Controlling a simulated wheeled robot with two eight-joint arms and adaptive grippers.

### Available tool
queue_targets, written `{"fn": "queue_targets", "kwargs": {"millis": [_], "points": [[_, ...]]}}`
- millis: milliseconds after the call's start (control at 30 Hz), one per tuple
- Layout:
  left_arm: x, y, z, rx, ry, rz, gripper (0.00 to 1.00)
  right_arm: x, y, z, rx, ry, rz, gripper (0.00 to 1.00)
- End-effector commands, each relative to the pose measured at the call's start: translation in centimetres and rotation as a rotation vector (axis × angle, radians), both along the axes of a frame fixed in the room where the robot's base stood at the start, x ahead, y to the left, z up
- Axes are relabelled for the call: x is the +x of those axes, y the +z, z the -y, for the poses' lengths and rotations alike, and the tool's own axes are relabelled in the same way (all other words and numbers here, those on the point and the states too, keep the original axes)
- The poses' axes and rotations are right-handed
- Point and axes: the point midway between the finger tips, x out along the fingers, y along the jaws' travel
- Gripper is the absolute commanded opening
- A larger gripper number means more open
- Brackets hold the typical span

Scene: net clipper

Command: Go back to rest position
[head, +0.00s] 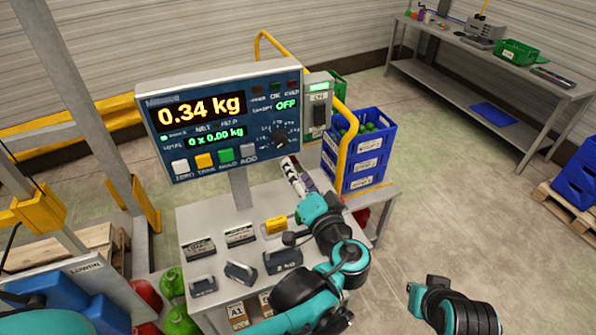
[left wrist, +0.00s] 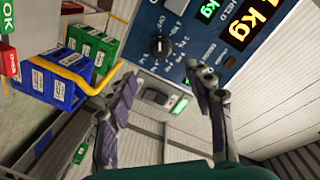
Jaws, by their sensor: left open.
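My left gripper (head: 298,174) is in front of the scale's display panel (head: 165,142), below and right of its round knob (head: 279,137). In the left wrist view my left gripper (left wrist: 160,80) has its two fingers spread wide with nothing between them. The knob (left wrist: 160,47) shows beyond the fingertips; I cannot tell whether anything touches. Part of my right arm (head: 455,308) shows at the lower right of the head view; its fingers do not show.
The weighing table (head: 190,222) carries small weights and labels. Stacked blue crates (head: 358,165) with green items stand right of the panel, beside a yellow rail (head: 347,150). A workbench (head: 480,62) is at the back right. Open floor (head: 460,190) lies between.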

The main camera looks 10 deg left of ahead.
Motion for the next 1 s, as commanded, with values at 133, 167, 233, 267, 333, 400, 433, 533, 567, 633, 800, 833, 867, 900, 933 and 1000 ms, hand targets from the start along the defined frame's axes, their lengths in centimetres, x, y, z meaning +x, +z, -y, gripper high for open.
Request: {"fn": "queue_targets", "kwargs": {"millis": [133, 167, 233, 267, 333, 400, 433, 533, 567, 633, 800, 833, 867, 900, 933, 1000], "points": [[0.0, 0.0, 0.0, 0.0, 0.0, 0.0, 0.52, 0.0, 0.0, 0.0, 0.0, 0.0, 0.0, 0.0], [0.0, 0.0, 0.0, 0.0, 0.001, -0.001, 0.52, 0.0, 0.0, 0.0, 0.0, 0.0, 0.0, 0.0], [-0.1, -0.3, -0.4, -0.008, 0.006, -0.013, 0.52, 0.0, -0.1, 0.0, 0.0, 0.0, 0.0, 0.0], [-0.2, -0.7, -0.9, -0.015, 0.011, -0.028, 0.52, 0.0, -0.1, 0.0, 0.0, 0.0, 0.0, 0.0], [-0.7, -2.1, -2.6, -0.051, 0.03, -0.087, 0.52, 0.0, -0.4, 0.0, 0.0, 0.0, 0.0, 0.0], [-1.7, -4.5, -4.9, -0.118, 0.053, -0.182, 0.52, 0.0, -0.8, 0.0, 0.0, 0.0, 0.0, 0.0], [-2.4, -5.8, -6.0, -0.156, 0.065, -0.231, 0.52, 0.0, -1.0, 0.0, 0.0, 0.0, 0.0, 0.0], [-5.6, -10.3, -8.9, -0.318, 0.082, -0.393, 0.52, 0.0, -1.8, 0.0, 0.0, 0.0, 0.0, 0.0], [-6.7, -11.6, -9.4, -0.375, 0.082, -0.434, 0.52, 0.0, -2.0, 0.0, 0.0, 0.0, 0.0, 0.0], [-9.1, -14.2, -9.8, -0.508, 0.069, -0.512, 0.52, 0.0, -2.5, 0.0, 0.0, 0.0, 0.0, 0.0], [-13.4, -17.5, -8.6, -0.792, 0.007, -0.586, 0.52, 0.0, -3.4, 0.0, 0.0, 0.0, 0.0, 0.0], [-13.8, -17.7, -8.2, -0.831, -0.004, -0.587, 0.52, 0.0, -3.5, 0.0, 0.0, 0.0, 0.0, 0.0], [-14.2, -17.9, -7.9, -0.863, -0.016, -0.586, 0.52, 0.0, -3.5, 0.0, 0.0, 0.0, 0.0, 0.0], [-14.5, -18.0, -7.6, -0.9, -0.029, -0.584, 0.52, 0.0, -3.6, 0.0, 0.0, 0.0, 0.0, 0.0], [-14.7, -18.0, -7.3, -0.923, -0.036, -0.582, 0.52, 0.0, -3.7, 0.0, 0.0, 0.0, 0.0, 0.0], [-15.0, -18.0, -6.9, -0.959, -0.051, -0.577, 0.52, 0.0, -3.7, 0.0, 0.0, 0.0, 0.0, 0.0]]}}
